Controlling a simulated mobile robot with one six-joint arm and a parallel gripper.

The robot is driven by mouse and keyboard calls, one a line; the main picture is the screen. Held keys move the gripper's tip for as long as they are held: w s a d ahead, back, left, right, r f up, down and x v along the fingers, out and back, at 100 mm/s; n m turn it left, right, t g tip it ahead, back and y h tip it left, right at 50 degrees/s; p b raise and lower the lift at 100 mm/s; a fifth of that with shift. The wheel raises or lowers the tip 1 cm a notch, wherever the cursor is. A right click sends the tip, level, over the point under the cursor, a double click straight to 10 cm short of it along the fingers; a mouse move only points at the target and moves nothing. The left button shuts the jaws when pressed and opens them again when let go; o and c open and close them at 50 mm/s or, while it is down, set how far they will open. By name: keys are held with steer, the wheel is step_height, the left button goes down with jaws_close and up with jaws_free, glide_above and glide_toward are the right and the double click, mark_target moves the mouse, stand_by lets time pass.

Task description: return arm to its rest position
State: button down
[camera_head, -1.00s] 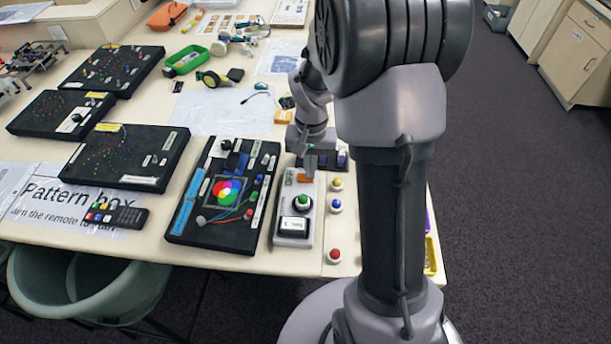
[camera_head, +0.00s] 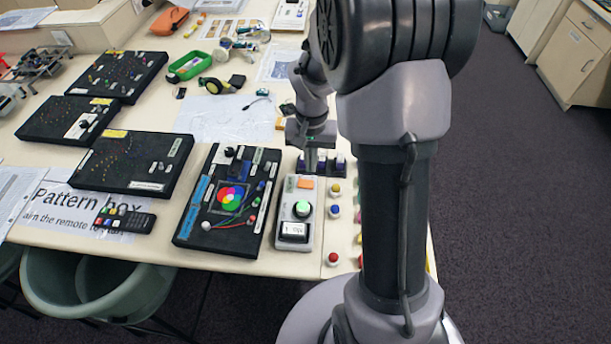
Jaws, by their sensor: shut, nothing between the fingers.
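My arm rises in front of the table and bends over it. My gripper (camera_head: 311,163) is small in the view, points down and looks shut with nothing in it. Part of the wrist is hidden behind my larger arm links.
A black board with a colour wheel (camera_head: 213,237) lies left of the grey box. Dark purple-topped blocks (camera_head: 337,166) stand close by the gripper. Coloured knobs (camera_head: 334,211) line the right side. A remote (camera_head: 125,220) lies at left. Carpet (camera_head: 510,210) to the right is clear.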

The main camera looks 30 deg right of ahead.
steer(key=shift+r, duration=0.55)
steer(key=shift+r, duration=0.1)
